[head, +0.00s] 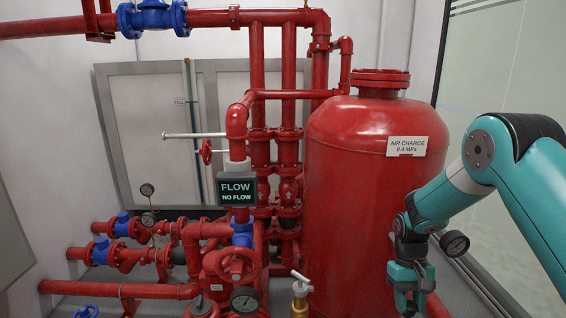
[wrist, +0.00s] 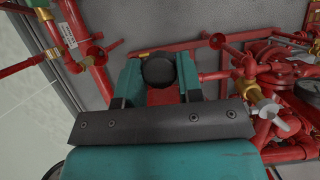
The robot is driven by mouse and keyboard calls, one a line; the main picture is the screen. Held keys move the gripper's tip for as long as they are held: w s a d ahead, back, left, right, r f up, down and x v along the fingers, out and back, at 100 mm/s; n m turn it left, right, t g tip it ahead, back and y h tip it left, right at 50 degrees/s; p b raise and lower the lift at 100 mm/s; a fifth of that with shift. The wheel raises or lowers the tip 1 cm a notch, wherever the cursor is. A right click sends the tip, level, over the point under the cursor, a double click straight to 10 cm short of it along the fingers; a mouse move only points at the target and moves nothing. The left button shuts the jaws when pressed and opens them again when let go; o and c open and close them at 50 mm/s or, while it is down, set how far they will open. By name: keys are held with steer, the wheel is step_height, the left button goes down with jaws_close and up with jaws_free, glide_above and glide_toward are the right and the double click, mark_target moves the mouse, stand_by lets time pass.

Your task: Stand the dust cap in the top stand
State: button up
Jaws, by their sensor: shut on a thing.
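My gripper (head: 408,298) hangs at the lower right of the head view, in front of the red tank. In the wrist view its two teal fingers (wrist: 160,80) are shut on a dark round piece, which I take for the dust cap (wrist: 158,70). The cap sits between the fingertips. In the head view I cannot make the cap out at the gripper. A red part shows between the fingers below the cap; I cannot tell whether they touch. I cannot tell which part is the top stand.
The large red tank (head: 355,180) stands just left of my arm. A brass valve (head: 299,300) is at the bottom middle. Red pipes and a brass fitting (wrist: 268,110) crowd the wrist view's right. A FLOW / NO FLOW sign (head: 236,190) hangs at the centre.

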mark_target(413, 309)
steer(key=shift+r+p, duration=1.05)
steer(key=shift+r, duration=0.8)
steer(key=shift+f, duration=0.15)
